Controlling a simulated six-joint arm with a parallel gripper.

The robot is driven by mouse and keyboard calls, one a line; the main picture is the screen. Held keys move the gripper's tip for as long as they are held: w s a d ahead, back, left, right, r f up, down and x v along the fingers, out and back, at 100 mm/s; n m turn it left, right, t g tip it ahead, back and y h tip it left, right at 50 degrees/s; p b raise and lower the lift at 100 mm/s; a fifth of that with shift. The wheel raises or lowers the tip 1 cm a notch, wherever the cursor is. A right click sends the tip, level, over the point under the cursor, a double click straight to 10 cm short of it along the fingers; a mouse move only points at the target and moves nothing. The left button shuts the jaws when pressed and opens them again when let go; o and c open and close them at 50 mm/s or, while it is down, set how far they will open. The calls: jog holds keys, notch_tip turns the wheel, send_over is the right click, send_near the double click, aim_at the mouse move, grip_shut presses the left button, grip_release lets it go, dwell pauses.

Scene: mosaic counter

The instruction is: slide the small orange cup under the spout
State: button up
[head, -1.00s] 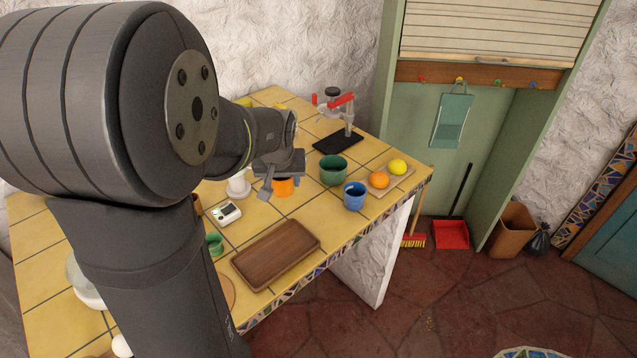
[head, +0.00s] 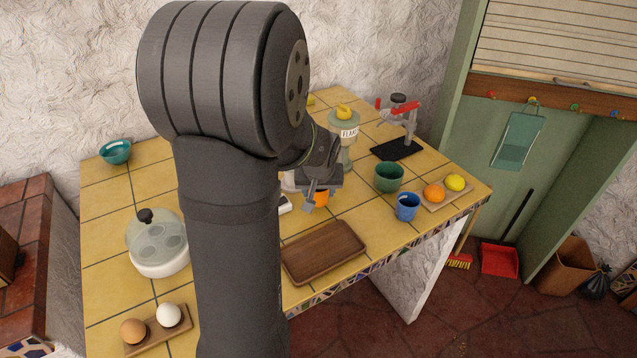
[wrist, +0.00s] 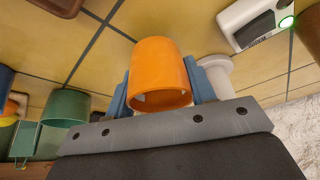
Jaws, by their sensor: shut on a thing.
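The small orange cup (head: 320,198) is on the yellow tiled counter behind the wooden tray, partly hidden by my gripper (head: 312,200). In the wrist view the orange cup (wrist: 160,70) is between the two blue fingers of my gripper (wrist: 160,85), which are shut on it from both sides. I cannot tell whether its base touches the tiles.
A green cup (head: 389,177), a blue cup (head: 407,206) and a board with fruit (head: 437,203) stand to the right. The wooden tray (head: 323,252) lies in front. A white timer (wrist: 250,22) and a white round object (wrist: 216,72) are close to the cup.

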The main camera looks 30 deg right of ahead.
jog(key=shift+d+f, duration=0.1)
jog(key=shift+f, duration=0.65)
jog(key=shift+w+d+f, duration=0.1)
jog(key=shift+w+d, duration=0.05)
jog(key=shift+w, duration=0.05)
jog(key=shift+w+d, duration=0.9)
jog(key=shift+w, duration=0.15)
jog(key=shift+f, duration=0.15)
jog(key=o, duration=1.1)
jog(key=shift+r, duration=3.6)
